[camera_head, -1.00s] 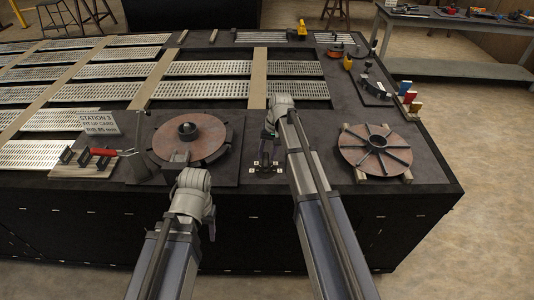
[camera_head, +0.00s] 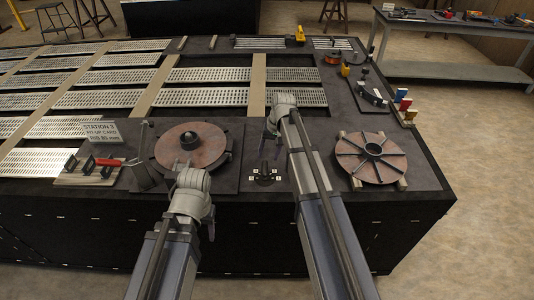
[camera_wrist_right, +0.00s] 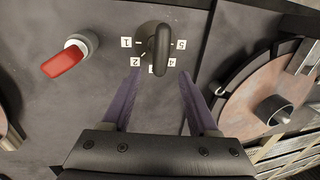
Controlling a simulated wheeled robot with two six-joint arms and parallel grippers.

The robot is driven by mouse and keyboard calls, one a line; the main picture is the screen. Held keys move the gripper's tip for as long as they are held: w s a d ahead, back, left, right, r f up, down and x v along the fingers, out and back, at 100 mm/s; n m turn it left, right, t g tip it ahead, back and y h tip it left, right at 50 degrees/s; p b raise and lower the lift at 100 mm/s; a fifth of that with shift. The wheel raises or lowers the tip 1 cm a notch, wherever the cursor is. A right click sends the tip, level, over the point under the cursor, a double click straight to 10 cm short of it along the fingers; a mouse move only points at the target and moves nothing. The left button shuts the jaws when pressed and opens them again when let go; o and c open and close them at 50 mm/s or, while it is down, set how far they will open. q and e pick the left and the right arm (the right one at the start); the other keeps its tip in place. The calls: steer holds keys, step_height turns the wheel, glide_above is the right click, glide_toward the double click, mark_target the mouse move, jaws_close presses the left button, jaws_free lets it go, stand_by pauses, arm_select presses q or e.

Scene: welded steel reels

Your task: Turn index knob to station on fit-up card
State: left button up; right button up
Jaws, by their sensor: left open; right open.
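The fit-up card (camera_head: 102,132) at the left of the bench reads "STATION 3". The black index knob (camera_head: 265,175) stands on a dark plate near the front edge. In the right wrist view the knob (camera_wrist_right: 161,45) has a bar grip over a round dial with labels 1, 2, 4 and 5 around it. The bar's lower end covers most of the label between 2 and 4. My right gripper (camera_wrist_right: 158,98) is open and empty, its purple fingers apart below the knob in that view. My left gripper (camera_head: 192,180) is at the front of the left reel; its fingertips are hidden.
A reel (camera_head: 190,146) lies left of the knob and a spoked reel (camera_head: 371,157) right of it. A red lever (camera_wrist_right: 63,61) sits beside the dial in the wrist view. A red-handled tool (camera_head: 108,162) lies on a board at left. Slatted panels fill the back.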

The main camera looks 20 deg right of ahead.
arm_select(q)
step_height(320, 180, up, 3)
steer(key=shift+f+p, duration=0.1)
steer(key=shift+p, duration=0.85)
arm_select(e)
steer(key=r, duration=0.3)
steer(key=shift+s+d, duration=0.1)
steer(key=shift+d, duration=0.15)
